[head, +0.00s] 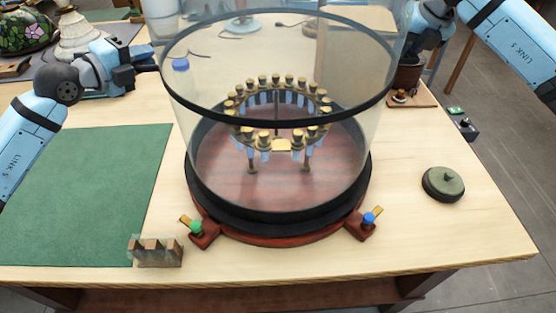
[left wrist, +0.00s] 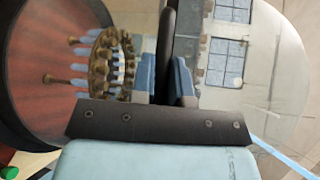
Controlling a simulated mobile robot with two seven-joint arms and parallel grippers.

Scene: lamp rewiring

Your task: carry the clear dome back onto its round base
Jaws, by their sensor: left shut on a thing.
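The clear dome (head: 277,119) is a large see-through shell with a black rim, high above the middle of the table. My left gripper (head: 156,57) is shut on the left side of that rim; the left wrist view shows the black rim (left wrist: 166,35) between its fingers (left wrist: 165,80). The round base (head: 262,238) is red wood with a thick black ring, seen through and below the dome. The rim is raised above the base and roughly over it. My right gripper (head: 414,45) is beside the dome's right side; its fingers are not clear.
A ring of brass-capped tubes (head: 277,140) stands on the base. Two small red blocks (head: 204,234) with coloured knobs sit at its front. A green mat (head: 85,190) lies left, a small wooden rack (head: 155,251) in front, and a dark round weight (head: 443,184) right.

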